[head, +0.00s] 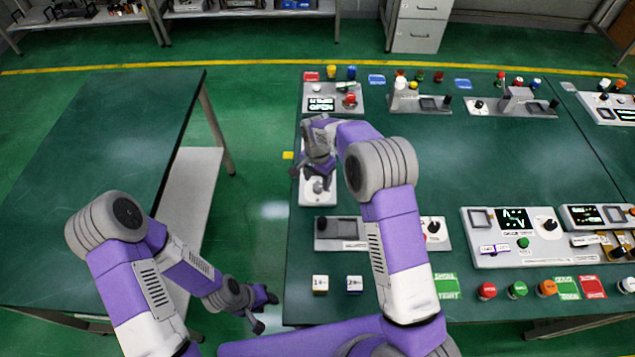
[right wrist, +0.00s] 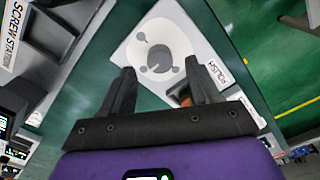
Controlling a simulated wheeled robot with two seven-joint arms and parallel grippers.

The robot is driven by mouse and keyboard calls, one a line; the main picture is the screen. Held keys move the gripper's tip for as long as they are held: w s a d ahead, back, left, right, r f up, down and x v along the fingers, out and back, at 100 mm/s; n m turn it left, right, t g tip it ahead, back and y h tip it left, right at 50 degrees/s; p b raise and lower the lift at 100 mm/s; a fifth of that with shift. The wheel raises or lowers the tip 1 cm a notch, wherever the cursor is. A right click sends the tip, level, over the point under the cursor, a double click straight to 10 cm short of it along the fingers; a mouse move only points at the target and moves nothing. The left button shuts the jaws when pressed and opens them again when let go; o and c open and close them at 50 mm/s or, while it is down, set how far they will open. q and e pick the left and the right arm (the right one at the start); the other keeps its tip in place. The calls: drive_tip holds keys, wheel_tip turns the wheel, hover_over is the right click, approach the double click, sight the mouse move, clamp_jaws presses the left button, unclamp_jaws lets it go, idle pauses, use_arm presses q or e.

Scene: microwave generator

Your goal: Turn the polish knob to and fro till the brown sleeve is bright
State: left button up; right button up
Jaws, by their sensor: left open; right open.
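The polish station is a white panel (head: 318,199) near the left edge of the big table, partly covered by my right gripper (head: 315,177). In the right wrist view, its round grey polish knob (right wrist: 159,58) lies beyond and between the tips of my open right gripper (right wrist: 160,70). The fingers look apart from the knob. A POLISH label (right wrist: 218,74) is beside it. A small orange-brown piece (right wrist: 184,97), maybe the brown sleeve, is mostly hidden by a finger; its brightness is unclear. My left gripper (head: 262,308) is open and empty, low between the tables.
A grey station with a dark tray (head: 340,231) is in front of the polish panel, and a station with a display (head: 322,102) is behind it. Buttons and several other stations fill the table to the right. The left table (head: 90,170) is bare.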

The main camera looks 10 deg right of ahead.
sight(318, 187)
drive_tip(key=shift+r, duration=2.2)
